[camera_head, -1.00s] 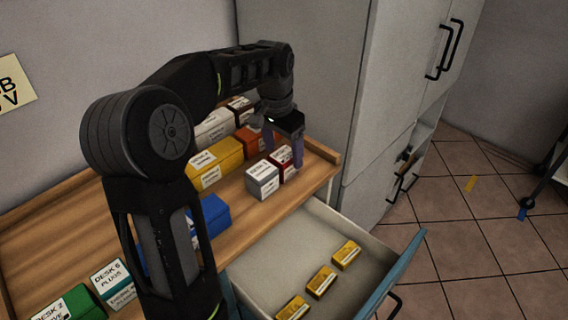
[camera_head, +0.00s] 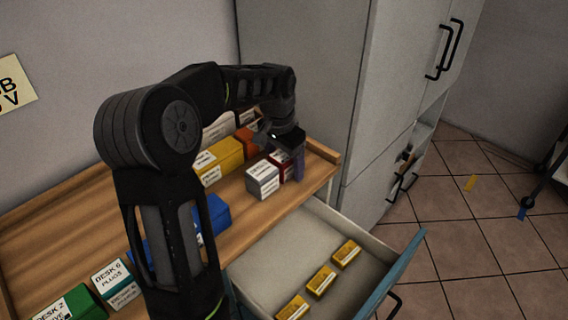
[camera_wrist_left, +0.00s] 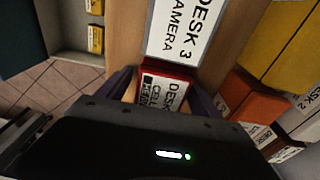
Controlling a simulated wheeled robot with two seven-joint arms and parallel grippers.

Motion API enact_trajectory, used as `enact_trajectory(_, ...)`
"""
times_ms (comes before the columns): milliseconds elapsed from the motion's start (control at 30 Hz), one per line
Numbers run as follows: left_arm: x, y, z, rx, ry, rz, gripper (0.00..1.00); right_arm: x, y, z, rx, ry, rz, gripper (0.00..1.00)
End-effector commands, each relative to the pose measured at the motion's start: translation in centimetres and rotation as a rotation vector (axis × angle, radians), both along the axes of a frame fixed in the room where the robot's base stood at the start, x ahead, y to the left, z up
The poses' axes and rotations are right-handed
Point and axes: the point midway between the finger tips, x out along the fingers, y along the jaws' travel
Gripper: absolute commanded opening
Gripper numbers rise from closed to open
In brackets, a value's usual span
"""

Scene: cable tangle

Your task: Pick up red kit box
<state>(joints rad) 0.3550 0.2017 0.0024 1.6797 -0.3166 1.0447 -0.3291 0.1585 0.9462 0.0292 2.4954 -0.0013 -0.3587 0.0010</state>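The red kit box (camera_head: 287,172) stands on the wooden desk top beside a white and grey box (camera_head: 262,181), partly hidden by my left gripper (camera_head: 284,152). In the left wrist view the red box (camera_wrist_left: 166,88) has a white label and lies between the two purple fingers. The fingers are apart, one on each side of the box; a narrow gap shows on the left side, and I cannot tell whether the right finger touches. The lower part of the box is hidden by the gripper body. My right gripper is not in view.
Yellow (camera_head: 219,159) and orange (camera_head: 246,141) boxes stand behind. Blue (camera_head: 212,217), teal-white (camera_head: 117,284) and green (camera_head: 72,303) boxes stand nearer. An open drawer (camera_head: 278,257) with small yellow boxes (camera_head: 321,282) is below the desk edge. A tall grey cabinet (camera_head: 310,75) stands close behind.

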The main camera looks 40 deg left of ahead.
Motion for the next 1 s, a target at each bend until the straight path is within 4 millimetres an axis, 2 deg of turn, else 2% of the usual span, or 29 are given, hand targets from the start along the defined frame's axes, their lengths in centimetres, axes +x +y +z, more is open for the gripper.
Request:
enact_trajectory(67,0.00,0.00,0.01,0.000,0.000,0.000,0.69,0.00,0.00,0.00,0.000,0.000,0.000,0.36)
enact_trajectory(900,0.00,-0.01,0.00,0.000,0.000,0.000,0.00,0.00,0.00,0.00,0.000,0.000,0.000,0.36)
enact_trajectory(1000,0.03,0.00,0.06,0.000,-0.001,0.000,0.00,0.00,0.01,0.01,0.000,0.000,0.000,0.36)
